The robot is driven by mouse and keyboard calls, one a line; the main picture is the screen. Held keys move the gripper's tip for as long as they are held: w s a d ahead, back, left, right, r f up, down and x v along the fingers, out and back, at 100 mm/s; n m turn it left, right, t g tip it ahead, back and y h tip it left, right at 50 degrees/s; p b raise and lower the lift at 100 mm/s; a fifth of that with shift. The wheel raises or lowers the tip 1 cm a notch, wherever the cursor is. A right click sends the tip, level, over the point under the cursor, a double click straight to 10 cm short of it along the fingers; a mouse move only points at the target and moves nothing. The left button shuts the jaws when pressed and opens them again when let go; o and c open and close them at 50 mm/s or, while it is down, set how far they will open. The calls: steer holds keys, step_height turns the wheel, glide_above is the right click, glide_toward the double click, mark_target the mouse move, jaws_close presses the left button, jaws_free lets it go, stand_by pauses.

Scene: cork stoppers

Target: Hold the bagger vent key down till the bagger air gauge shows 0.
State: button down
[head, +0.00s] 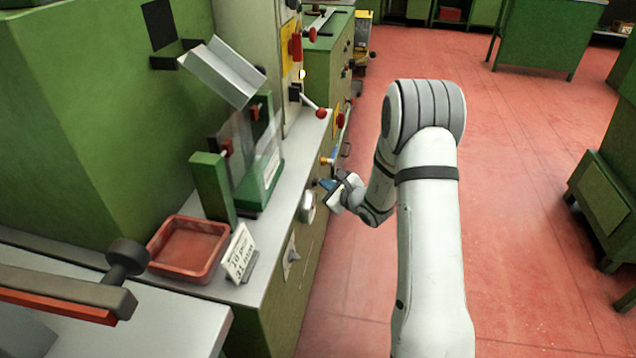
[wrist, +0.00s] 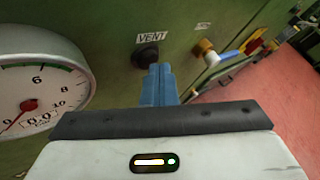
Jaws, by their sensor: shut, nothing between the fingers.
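The bagger vent key (wrist: 147,54) is a dark round knob under a white VENT label on the green panel, in the wrist view. My gripper (wrist: 159,68) is shut and empty; its blue fingertips overlap the key's lower right edge. I cannot tell whether they press it. The bagger air gauge (wrist: 72,62) is at the left, partly cut off. Its red needle points to the lower left, and its small readout seems to show 0.0. In the head view my gripper (head: 327,184) is at the bench front beside the gauge (head: 308,207); the key is hidden there.
A yellow-and-blue valve handle (wrist: 208,52) sticks out right of the key. On the bench are a red tray (head: 190,247), a small sign (head: 239,252) and a green stand with a metal chute (head: 222,70). The red floor (head: 530,150) to the right is clear.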

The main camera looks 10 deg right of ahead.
steer(key=shift+d, duration=0.1)
steer(key=shift+s+d, duration=0.3)
steer(key=shift+d, duration=0.4)
steer(key=d, duration=0.1)
steer(key=s+d, duration=0.1)
steer(key=d, duration=0.1)
steer(key=d+b, duration=0.1)
steer(key=shift+s+d, duration=0.25)
steer(key=shift+d, duration=0.15)
stand_by(0.3)
